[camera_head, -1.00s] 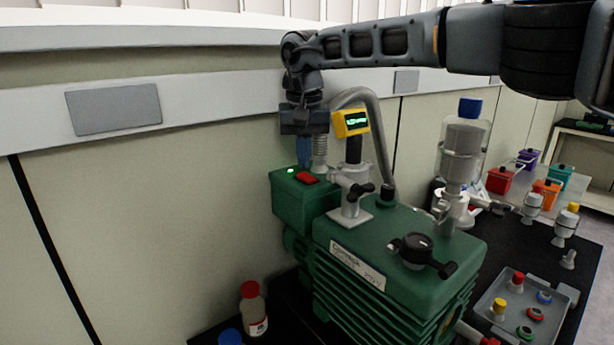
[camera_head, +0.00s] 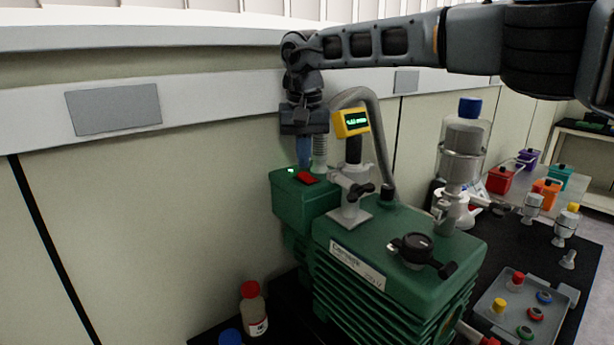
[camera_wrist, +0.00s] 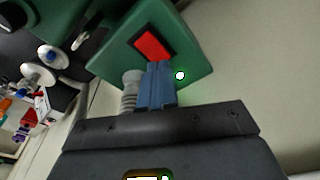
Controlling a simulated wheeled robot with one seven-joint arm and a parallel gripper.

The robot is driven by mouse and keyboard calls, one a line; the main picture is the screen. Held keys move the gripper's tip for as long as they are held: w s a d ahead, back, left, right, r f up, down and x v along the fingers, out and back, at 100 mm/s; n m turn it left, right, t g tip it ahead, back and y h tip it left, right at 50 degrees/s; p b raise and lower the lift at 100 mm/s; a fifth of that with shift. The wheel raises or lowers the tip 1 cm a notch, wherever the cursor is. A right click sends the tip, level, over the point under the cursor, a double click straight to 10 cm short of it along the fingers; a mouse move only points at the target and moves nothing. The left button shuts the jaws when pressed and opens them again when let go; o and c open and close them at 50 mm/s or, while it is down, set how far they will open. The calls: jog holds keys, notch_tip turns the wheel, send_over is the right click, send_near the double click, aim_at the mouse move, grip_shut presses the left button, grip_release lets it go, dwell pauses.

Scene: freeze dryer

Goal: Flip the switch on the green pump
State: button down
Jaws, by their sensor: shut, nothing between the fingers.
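The green pump (camera_head: 395,250) stands on a black bench top. Its smaller green box (camera_head: 302,202) at the left carries a red rocker switch (camera_head: 307,178) and a lit green light (camera_head: 291,170). My gripper (camera_head: 304,163) points down over this box, its blue fingers shut and empty, tips at the far edge of the switch. In the wrist view the fingertips (camera_wrist: 157,66) overlap the lower edge of the red switch (camera_wrist: 151,43), with the green light (camera_wrist: 180,76) just right of them. I cannot tell whether the tips touch the switch.
A ribbed metal hose (camera_head: 375,130) and a yellow gauge (camera_head: 351,123) with a lit display rise close to the right of my gripper. A glass vessel with a blue cap (camera_head: 469,108) stands farther right. A red-capped bottle (camera_head: 252,308) stands left of the pump. The wall is close behind.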

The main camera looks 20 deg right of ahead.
aim_at(303, 174)
jog(key=shift+f, duration=0.9)
dwell(0.5)
jog(key=shift+r, duration=3.5)
